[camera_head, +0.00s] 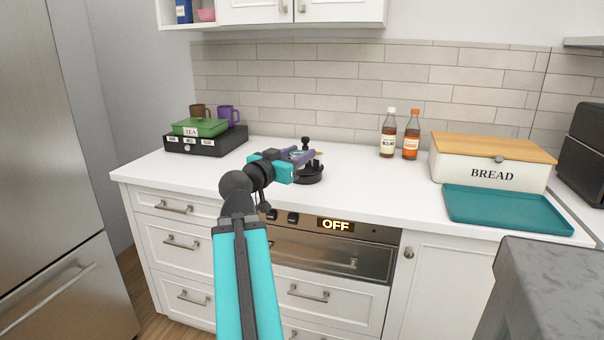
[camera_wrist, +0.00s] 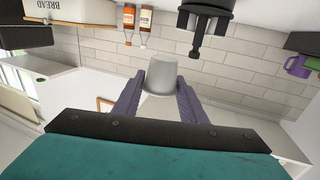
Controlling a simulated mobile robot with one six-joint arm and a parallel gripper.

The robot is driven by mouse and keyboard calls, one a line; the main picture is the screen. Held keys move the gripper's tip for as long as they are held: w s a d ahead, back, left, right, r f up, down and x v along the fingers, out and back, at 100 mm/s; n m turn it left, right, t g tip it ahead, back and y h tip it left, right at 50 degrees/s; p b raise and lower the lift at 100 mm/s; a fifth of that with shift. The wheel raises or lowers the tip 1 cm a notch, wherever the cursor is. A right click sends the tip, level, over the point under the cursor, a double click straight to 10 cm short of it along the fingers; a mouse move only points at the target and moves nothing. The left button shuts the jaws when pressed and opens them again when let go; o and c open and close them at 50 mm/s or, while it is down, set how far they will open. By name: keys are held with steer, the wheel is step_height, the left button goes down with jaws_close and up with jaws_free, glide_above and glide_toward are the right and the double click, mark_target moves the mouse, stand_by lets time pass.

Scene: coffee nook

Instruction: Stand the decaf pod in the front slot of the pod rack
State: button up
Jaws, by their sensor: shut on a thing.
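My gripper (camera_head: 304,157) with purple fingers is above the counter. In the wrist view my gripper (camera_wrist: 161,88) is shut on a pale grey, tapered pod (camera_wrist: 161,72), seen between the two fingers. No label shows on it, so I cannot tell if it is the decaf pod. A black round-based stand with a post (camera_head: 308,178) is on the counter beside and partly behind the gripper; it looks like the pod rack. It also shows in the wrist view (camera_wrist: 207,10), upside down and cut off by the edge. Its slots cannot be made out.
Two syrup bottles (camera_head: 388,135) (camera_head: 411,137) stand at the back. A bread box (camera_head: 490,165) and teal tray (camera_head: 515,210) are at the right. The middle right counter is clear.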

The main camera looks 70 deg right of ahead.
steer(key=shift+w+d+r+p, duration=0.15)
steer(key=shift+d+p, duration=0.4)
steer(key=shift+p, duration=0.35)
steer(key=d+p, duration=0.2)
steer(key=p, duration=0.1)
steer(key=shift+w+p, duration=0.3)
steer(key=d+p, duration=0.1)
steer(key=p, duration=0.4)
steer(key=shift+w+d+p, duration=0.1)
steer(key=shift+w+p, duration=0.05)
steer(key=shift+p, duration=0.15)
steer(key=p, duration=0.5)
steer(key=shift+w+d+f, duration=0.15)
steer(key=shift+d+f, duration=0.1)
steer(key=shift+d, duration=0.15)
steer(key=w+d+f, duration=0.1)
steer(key=w+d, duration=0.1)
steer(key=d, duration=0.7)
steer(key=shift+w+d+f, duration=0.15)
steer(key=shift+w+d, duration=0.05)
steer(key=shift+w, duration=0.2)
